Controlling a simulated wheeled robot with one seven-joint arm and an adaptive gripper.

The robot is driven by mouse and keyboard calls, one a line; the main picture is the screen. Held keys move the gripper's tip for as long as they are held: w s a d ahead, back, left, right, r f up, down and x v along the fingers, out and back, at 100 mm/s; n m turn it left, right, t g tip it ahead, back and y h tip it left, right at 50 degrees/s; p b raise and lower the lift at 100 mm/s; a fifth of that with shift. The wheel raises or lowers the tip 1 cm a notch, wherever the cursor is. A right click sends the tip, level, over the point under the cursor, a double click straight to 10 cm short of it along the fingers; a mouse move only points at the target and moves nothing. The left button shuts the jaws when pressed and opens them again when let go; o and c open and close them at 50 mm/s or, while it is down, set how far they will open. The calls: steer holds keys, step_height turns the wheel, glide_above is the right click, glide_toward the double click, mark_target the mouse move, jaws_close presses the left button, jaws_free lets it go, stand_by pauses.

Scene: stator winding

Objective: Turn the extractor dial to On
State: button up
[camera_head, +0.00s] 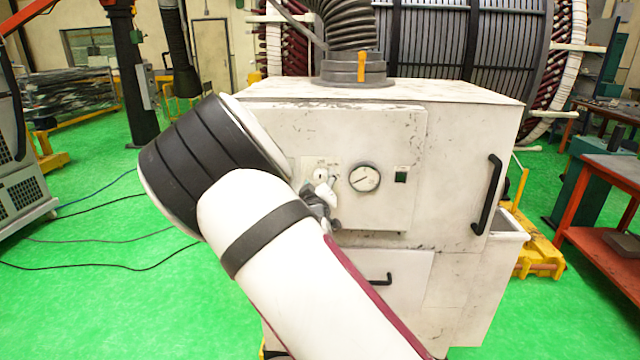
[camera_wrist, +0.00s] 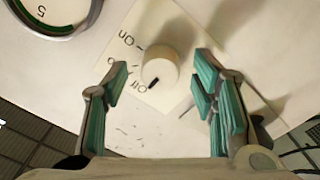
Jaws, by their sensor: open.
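The extractor dial (camera_wrist: 160,73) is a round cream knob on a pale label plate (camera_wrist: 160,30) in the wrist view. Its black mark points at the word "Off"; "On" is printed farther up the plate. In the head view, the dial (camera_head: 320,175) is a small knob left of the gauge. My gripper (camera_wrist: 162,78) is open, its teal-padded fingers on either side of the dial with gaps; I cannot tell whether the tips reach its depth. In the head view, my arm partly hides my gripper (camera_head: 322,200) close to the panel.
A round gauge (camera_head: 364,177) and a small dark green square (camera_head: 401,177) sit right of the dial on the extractor cabinet (camera_head: 470,130). A black door handle (camera_head: 487,195) sticks out farther right. A black hose (camera_head: 348,25) rises from the top. Red work tables stand at right.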

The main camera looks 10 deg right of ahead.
steer(key=c, duration=1.1)
steer(key=shift+c, duration=0.2)
steer(key=shift+m, duration=0.3)
steer(key=m, duration=0.3)
steer(key=shift+m, duration=0.4)
steer(key=m, duration=0.9)
steer(key=shift+w+m, duration=0.1)
steer(key=shift+m, duration=0.3)
steer(key=shift+a+m, duration=0.1)
steer(key=shift+m, duration=1.8)
